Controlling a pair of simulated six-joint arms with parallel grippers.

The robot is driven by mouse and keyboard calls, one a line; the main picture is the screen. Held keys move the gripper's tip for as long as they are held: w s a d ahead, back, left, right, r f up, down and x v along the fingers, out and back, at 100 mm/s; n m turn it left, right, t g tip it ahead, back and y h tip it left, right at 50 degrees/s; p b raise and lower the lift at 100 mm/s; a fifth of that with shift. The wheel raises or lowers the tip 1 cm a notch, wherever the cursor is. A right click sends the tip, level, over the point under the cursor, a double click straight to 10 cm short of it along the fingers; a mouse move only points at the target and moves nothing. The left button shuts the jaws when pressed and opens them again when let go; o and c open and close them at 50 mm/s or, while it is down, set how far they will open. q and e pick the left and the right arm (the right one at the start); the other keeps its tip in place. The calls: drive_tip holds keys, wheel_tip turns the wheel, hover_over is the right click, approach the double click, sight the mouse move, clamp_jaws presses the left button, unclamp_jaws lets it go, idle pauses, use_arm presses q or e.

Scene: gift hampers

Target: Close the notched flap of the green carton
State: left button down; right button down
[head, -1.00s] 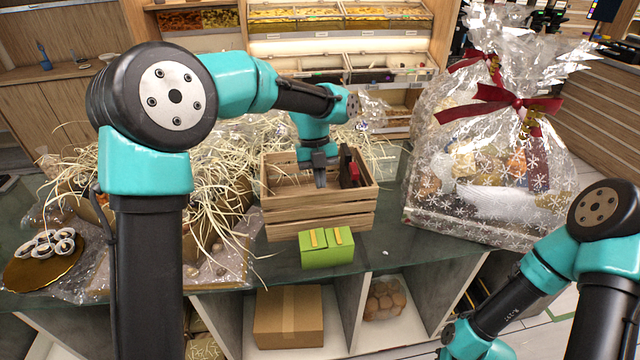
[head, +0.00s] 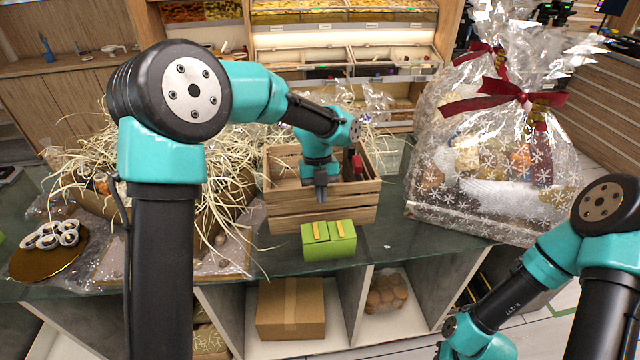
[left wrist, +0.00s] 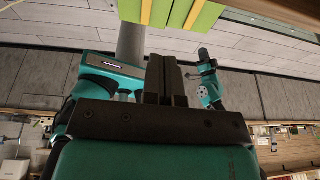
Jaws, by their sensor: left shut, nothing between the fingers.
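The small green carton (head: 330,248) stands on the glass counter near its front edge, in front of the wooden crate. Two green flaps with yellow strips show on its top; I cannot tell which one is notched or how far each stands open. In the left wrist view, part of the green carton (left wrist: 180,14) shows at the top edge. My left gripper (head: 320,194) points down just behind the carton, over the crate's front side, apart from the carton. Its fingers (left wrist: 166,78) are shut and empty. My right arm is at the lower right, its gripper out of view.
The wooden crate (head: 290,211) stands right behind the carton, with a dark and red thing partly hidden inside. A wrapped hamper (head: 490,185) stands to the right. A straw-filled box and a gold disc (head: 45,260) lie left.

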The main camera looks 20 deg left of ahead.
sight(325, 230)
use_arm(q)
drive_tip(key=x, duration=0.5)
drive_tip(key=w+x, duration=0.1)
drive_tip(key=x, duration=0.2)
drive_tip(key=shift+a+f, duration=0.1)
drive_tip(key=shift+f, duration=0.45)
drive_tip(key=shift+f, duration=0.6)
drive_tip(key=shift+r, duration=0.1)
drive_tip(key=shift+r, duration=0.75)
drive_tip(key=shift+w, duration=0.1)
